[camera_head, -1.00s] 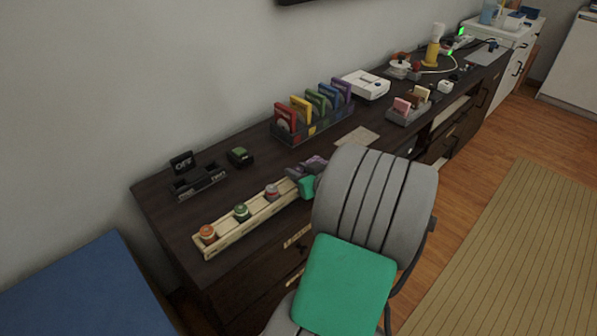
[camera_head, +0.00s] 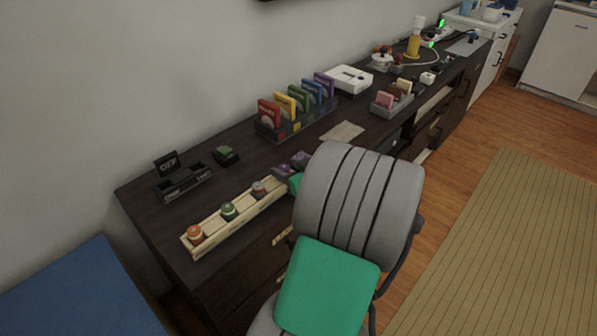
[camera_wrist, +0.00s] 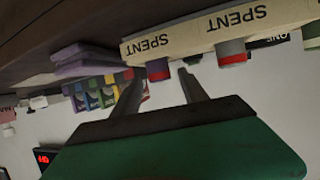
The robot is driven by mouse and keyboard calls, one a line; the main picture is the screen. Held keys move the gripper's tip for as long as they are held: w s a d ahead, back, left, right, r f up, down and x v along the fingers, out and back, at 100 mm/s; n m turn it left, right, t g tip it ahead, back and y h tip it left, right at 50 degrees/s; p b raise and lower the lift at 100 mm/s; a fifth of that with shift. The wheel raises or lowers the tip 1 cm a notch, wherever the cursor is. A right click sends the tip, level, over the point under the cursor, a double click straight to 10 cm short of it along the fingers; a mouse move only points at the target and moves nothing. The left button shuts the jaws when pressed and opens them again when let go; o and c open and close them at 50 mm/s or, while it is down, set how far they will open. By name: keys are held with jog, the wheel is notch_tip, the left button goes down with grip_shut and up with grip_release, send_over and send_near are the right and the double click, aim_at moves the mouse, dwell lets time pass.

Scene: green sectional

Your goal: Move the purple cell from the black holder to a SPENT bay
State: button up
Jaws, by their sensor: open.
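The cream tray (camera_head: 222,222) lies along the desk's front edge and holds orange (camera_head: 195,235), green (camera_head: 228,210) and grey-red (camera_head: 259,188) cells. In the wrist view the tray (camera_wrist: 200,33) appears upside down with two SPENT labels. A purple cell with a red band (camera_wrist: 157,70) stands at the left SPENT label. My gripper (camera_wrist: 160,80) is open, its fingertips on either side of that cell; contact cannot be told. My arm hides the gripper in the head view. The black holder (camera_head: 183,187) stands at the left with an OFF sign behind; no cell shows in it.
Purple slabs (camera_wrist: 85,60) lie beside the tray's end. A dark rack with coloured cards (camera_head: 290,125), a small green-topped block (camera_head: 225,154) and a white box (camera_head: 350,79) stand farther back. A blue surface (camera_head: 80,290) is at left.

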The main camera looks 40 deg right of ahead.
jog(key=v, duration=1)
jog(key=shift+s, duration=0.1)
